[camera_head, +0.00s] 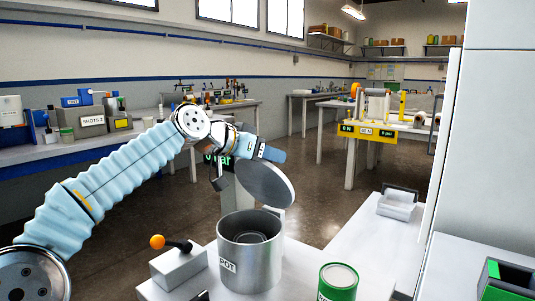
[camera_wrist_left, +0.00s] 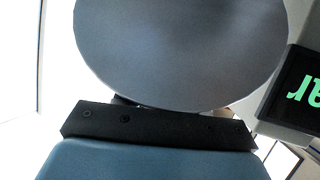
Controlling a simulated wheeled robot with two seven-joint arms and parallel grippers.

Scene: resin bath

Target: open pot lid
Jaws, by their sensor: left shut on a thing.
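The grey metal pot (camera_head: 250,262) stands on the pale bench with its mouth uncovered, and a round ring shows inside it. The round grey lid (camera_head: 264,184) is tilted steeply above the pot's back rim, and its broad face fills the upper part of the left wrist view (camera_wrist_left: 180,50). My left gripper (camera_head: 245,157) is at the lid's upper edge, behind it, and is shut on it. The exact grip point is hidden by the lid. In the left wrist view, my dark finger (camera_wrist_left: 155,127) lies across the lid's lower edge. My right gripper is not in view.
A grey box with an orange-knobbed lever (camera_head: 178,266) stands left of the pot. A green can (camera_head: 338,283) stands at its right front. A dark display with green text (camera_wrist_left: 300,95) is close beside the lid. A clear tray (camera_head: 397,205) sits on the right bench.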

